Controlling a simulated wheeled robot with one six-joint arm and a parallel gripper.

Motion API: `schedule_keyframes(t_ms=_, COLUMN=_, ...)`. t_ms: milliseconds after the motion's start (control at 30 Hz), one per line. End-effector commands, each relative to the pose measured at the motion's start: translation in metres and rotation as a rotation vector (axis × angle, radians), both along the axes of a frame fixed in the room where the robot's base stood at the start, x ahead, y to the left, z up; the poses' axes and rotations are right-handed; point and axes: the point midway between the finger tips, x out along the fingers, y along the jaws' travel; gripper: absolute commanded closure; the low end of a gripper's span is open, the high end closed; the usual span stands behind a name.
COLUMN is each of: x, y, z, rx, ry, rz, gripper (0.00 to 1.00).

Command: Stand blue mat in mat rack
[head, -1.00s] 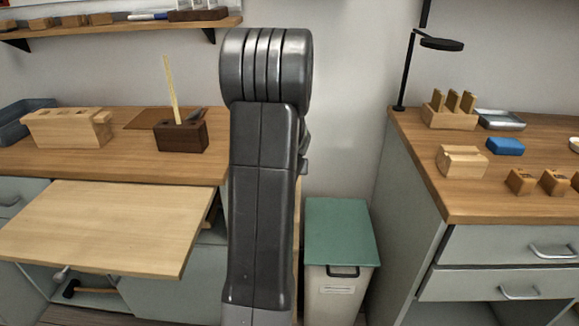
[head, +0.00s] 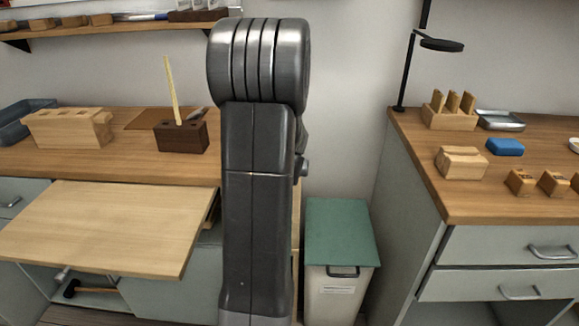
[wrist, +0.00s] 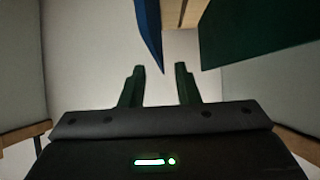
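My gripper (wrist: 158,78) shows in the wrist view with its two fingers apart and nothing visibly clamped between them. A thin blue sheet (wrist: 150,30), probably the blue mat, hangs in from the top edge and narrows to a point just beyond the fingertips. I cannot tell whether it touches anything. A dark green panel (wrist: 262,35) is to its right, with a wooden piece (wrist: 196,10) between them. In the head view my arm hides the gripper and the blue mat. I cannot clearly make out the mat rack; a pale wooden strip (head: 297,215) shows beside my arm.
A bin with a green lid (head: 341,232) stands right of my arm. A pulled-out wooden board (head: 105,228) juts from the left bench. The right bench (head: 480,203) holds wooden blocks, a blue block (head: 505,147) and a metal tray (head: 500,120).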

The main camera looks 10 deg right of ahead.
Motion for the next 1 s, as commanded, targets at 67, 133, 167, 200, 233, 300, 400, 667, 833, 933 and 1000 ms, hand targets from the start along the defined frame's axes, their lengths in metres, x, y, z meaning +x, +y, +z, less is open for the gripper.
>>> schedule_keyframes(t_ms=67, x=-0.005, y=0.002, z=0.005, rx=-0.001, ry=-0.001, rz=0.001, gripper=0.71)
schedule_keyframes(t_ms=133, x=-0.01, y=0.003, z=0.008, rx=0.0, ry=-0.001, rz=0.0, gripper=0.71)
schedule_keyframes(t_ms=167, x=-0.012, y=0.004, z=0.009, rx=0.0, ry=-0.001, rz=0.0, gripper=0.71)
schedule_keyframes(t_ms=200, x=-0.014, y=0.004, z=0.011, rx=-0.001, ry=-0.001, rz=0.001, gripper=0.71)
schedule_keyframes(t_ms=233, x=-0.016, y=0.005, z=0.013, rx=-0.001, ry=-0.002, rz=0.001, gripper=0.71)
schedule_keyframes(t_ms=300, x=-0.021, y=0.007, z=0.016, rx=0.0, ry=-0.001, rz=0.001, gripper=0.71)
schedule_keyframes(t_ms=400, x=-0.027, y=0.008, z=0.02, rx=0.0, ry=-0.002, rz=0.001, gripper=0.71)
schedule_keyframes(t_ms=667, x=-0.043, y=0.013, z=0.031, rx=0.001, ry=-0.001, rz=0.002, gripper=0.71)
schedule_keyframes(t_ms=833, x=-0.047, y=0.014, z=0.033, rx=0.0, ry=0.0, rz=0.001, gripper=0.71)
schedule_keyframes(t_ms=933, x=-0.047, y=0.014, z=0.032, rx=0.001, ry=0.0, rz=0.001, gripper=0.71)
schedule_keyframes(t_ms=1000, x=-0.047, y=0.014, z=0.032, rx=0.001, ry=0.0, rz=0.001, gripper=0.71)
